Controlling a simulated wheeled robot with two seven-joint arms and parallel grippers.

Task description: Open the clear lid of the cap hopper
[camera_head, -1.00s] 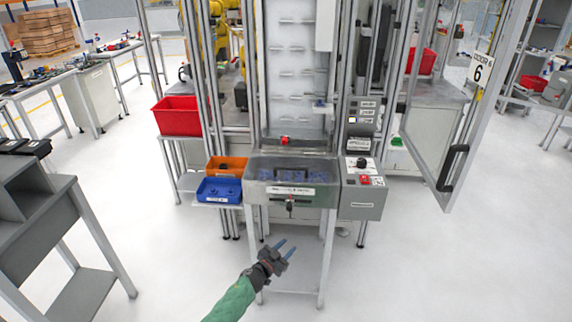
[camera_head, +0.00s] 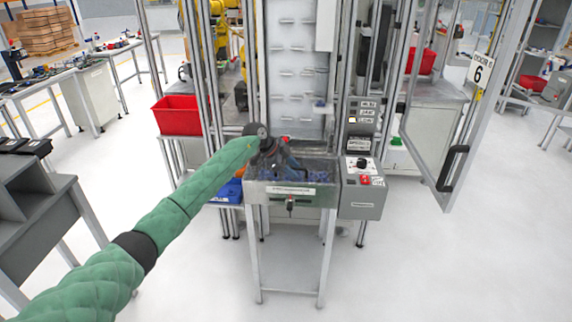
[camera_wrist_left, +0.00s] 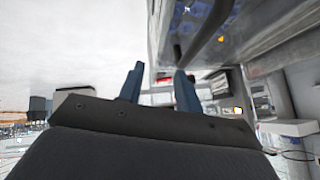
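The cap hopper (camera_head: 300,201) is a grey metal box on a stand, with a labelled front and a small dark and red fitting (camera_head: 290,204). Its clear lid (camera_head: 318,172) appears to lie down over the top, with blue caps (camera_head: 312,179) visible inside. My left gripper (camera_head: 287,163) is over the hopper's rear left part and hides some of it. In the left wrist view its two blue fingers (camera_wrist_left: 158,83) are apart with nothing between them. Contact with the lid cannot be told. My right gripper is not in view.
A blue bin (camera_head: 226,192) and a mostly hidden orange bin (camera_head: 241,171) sit left of the hopper. A red bin (camera_head: 178,116) is behind them. A control box (camera_head: 361,197) adjoins the hopper's right. An open guard door (camera_head: 462,115) stands further right.

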